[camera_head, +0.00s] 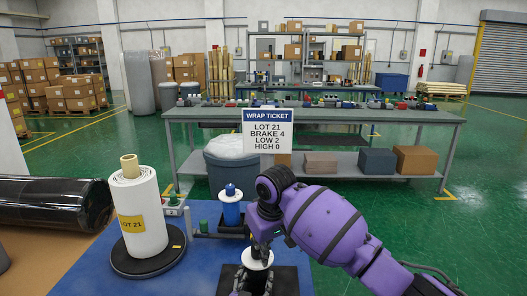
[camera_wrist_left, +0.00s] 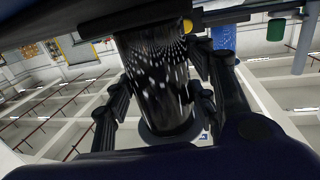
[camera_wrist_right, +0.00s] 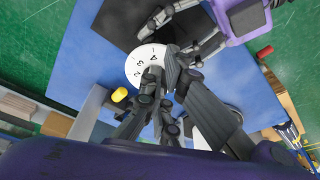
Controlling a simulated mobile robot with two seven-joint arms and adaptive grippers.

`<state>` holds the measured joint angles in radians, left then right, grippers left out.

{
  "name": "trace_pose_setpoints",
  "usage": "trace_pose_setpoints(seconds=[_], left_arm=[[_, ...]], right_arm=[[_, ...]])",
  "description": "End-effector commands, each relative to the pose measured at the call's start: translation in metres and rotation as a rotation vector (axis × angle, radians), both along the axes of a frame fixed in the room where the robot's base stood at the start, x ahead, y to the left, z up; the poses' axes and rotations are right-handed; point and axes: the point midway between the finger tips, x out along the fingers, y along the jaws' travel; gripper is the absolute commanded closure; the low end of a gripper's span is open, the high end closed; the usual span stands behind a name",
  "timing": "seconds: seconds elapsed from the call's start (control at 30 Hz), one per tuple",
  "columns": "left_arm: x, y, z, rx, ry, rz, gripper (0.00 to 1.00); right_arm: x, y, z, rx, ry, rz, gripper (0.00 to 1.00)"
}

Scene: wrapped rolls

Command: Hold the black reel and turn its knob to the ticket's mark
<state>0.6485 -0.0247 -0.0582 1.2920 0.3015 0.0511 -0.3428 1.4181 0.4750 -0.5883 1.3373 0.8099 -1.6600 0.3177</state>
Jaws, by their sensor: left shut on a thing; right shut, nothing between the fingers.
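The black reel (camera_wrist_left: 162,85) stands between the fingers of my left gripper (camera_wrist_left: 158,98), which is shut on it. In the head view my left gripper (camera_head: 256,283) is at the bottom centre, below the white dial (camera_head: 257,258). The wrap ticket (camera_head: 269,130) reads LOT 21, BRAKE 4, LOW 2, HIGH 0.
A white roll (camera_head: 143,215) labelled LOT 21 stands on a black turntable (camera_head: 128,262) at left. A blue spool (camera_head: 231,211) stands just behind the grippers. A black wrapped roll (camera_head: 45,203) lies at far left. The blue mat (camera_head: 195,268) is bare between turntable and reel.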

Motion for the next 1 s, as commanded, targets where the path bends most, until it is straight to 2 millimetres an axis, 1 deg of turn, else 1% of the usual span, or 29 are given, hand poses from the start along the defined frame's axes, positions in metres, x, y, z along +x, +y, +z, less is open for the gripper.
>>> trace_pose_setpoints(seconds=[0.03,0.13,0.5,0.6,0.7,1.0], left_arm=[[-0.001,-0.002,-0.004,0.001,0.008,-0.004,0.95],[-0.001,-0.002,-0.004,0.0,0.009,-0.003,0.95],[-0.001,-0.001,-0.004,-0.002,0.012,-0.002,0.95],[-0.001,0.0,-0.004,-0.003,0.012,-0.002,0.95],[-0.001,0.0,-0.004,-0.003,0.012,-0.002,0.95],[-0.001,0.0,-0.004,-0.004,0.012,-0.001,0.95]], right_arm=[[-0.004,0.0,-0.005,-0.003,0.011,0.003,1.0],[-0.004,-0.001,0.001,-0.004,0.011,0.001,1.0],[-0.003,-0.002,0.047,-0.003,0.007,0.001,1.0],[-0.003,-0.002,0.055,-0.004,0.007,0.001,1.0],[-0.003,-0.002,0.058,-0.004,0.008,0.001,1.0],[-0.003,-0.002,0.058,-0.004,0.008,0.0,1.0]])
